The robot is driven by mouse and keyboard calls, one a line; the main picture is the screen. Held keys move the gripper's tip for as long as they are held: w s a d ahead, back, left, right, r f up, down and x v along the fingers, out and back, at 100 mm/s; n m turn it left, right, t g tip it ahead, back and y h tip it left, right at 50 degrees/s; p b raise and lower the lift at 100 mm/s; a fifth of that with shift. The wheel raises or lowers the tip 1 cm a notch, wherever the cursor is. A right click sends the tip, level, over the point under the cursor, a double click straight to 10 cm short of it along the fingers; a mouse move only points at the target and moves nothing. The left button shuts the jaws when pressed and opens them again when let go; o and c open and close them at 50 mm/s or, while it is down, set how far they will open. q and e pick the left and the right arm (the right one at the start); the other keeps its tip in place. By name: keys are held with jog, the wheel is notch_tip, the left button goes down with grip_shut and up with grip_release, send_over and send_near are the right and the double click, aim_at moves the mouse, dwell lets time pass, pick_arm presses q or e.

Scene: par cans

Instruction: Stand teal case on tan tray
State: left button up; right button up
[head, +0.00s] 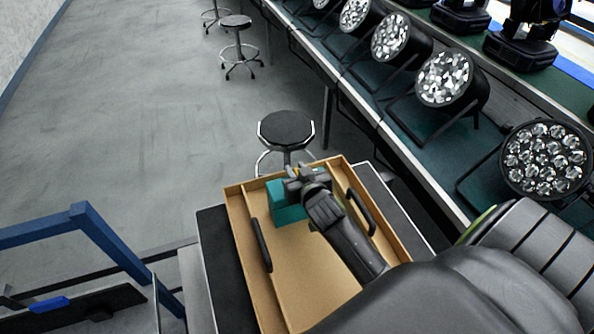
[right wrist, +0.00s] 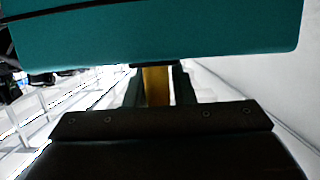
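The teal case (head: 284,203) shows in the head view at the far end of the tan tray (head: 233,218), a shallow open box with black side handles. My right gripper (head: 303,174) is over the case and hides part of it. In the right wrist view the case (right wrist: 160,32) fills the top, and a yellow part (right wrist: 156,85) sits between the fingers right below it. The gripper appears shut on this part of the case. I cannot tell whether the case touches the tray floor. My left gripper is not in view.
The tray lies on a dark-topped stand (head: 215,250). A long bench at right carries several par cans (head: 545,160). Black stools (head: 286,130) stand beyond the tray. A blue frame (head: 110,245) is at lower left. The near part of the tray floor is bare.

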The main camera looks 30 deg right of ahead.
jog(key=o, duration=0.4)
jog(key=shift+c, duration=0.2)
jog(key=shift+s+f, duration=0.1)
jog(key=b+v, duration=0.3)
jog(key=v, duration=1.4)
jog(key=shift+a, duration=0.15)
jog(key=shift+s, duration=0.15)
